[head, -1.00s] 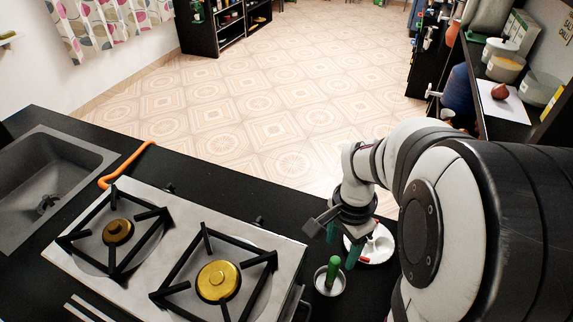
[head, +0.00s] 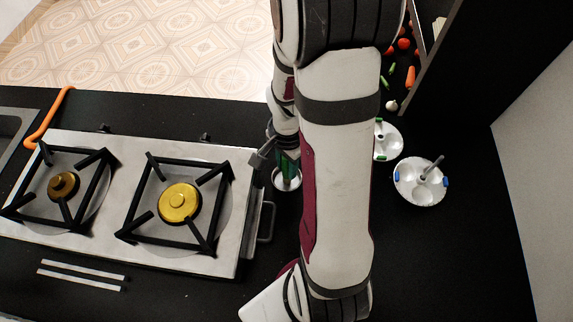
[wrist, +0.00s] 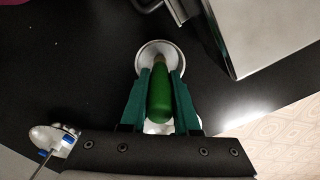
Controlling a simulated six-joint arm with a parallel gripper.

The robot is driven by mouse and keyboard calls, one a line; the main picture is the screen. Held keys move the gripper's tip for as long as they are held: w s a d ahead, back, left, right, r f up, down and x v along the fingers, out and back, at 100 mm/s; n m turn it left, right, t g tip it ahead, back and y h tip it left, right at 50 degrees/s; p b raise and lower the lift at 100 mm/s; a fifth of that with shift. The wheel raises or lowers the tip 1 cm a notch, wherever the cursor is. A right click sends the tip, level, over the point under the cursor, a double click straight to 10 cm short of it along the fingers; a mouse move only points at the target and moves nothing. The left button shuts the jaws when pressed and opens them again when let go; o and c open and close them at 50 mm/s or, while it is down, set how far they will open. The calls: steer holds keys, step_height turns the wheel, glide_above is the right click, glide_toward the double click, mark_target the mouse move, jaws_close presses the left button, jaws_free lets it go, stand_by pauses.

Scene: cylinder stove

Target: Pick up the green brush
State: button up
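The green brush (wrist: 160,98) stands handle-up in a small metal cup (wrist: 164,47) in the wrist view. My gripper (wrist: 163,74) has its two green fingers on either side of the brush handle. A narrow gap seems to show between the handle and the fingers, so they look open around it. In the head view my gripper (head: 287,165) is over the cup (head: 286,183), just right of the stove. My arm and fingers hide most of the brush there.
The stove (head: 215,250) with its black grates and side handle (head: 267,222) stands close left of the cup. A white dish (head: 388,143) and another with blue pieces (head: 408,196) lie to the right. Vegetables lie at the back right. The counter front right is clear.

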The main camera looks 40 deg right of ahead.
jaws_close()
steer(key=shift+r, duration=0.1)
steer(key=shift+r, duration=0.25)
steer(key=r, duration=0.4)
steer(key=shift+s+d, duration=0.2)
steer(key=s+d+r, duration=0.6)
steer(key=s, duration=0.3)
steer(key=w+a+f+g+y, duration=0.1)
steer(key=w+a+f+y, duration=0.1)
steer(key=w, duration=0.3)
steer(key=w+a+f+y, duration=0.2)
steer(key=w, duration=0.3)
steer(key=shift+a+f, duration=0.2)
steer(key=shift+f, duration=2.65)
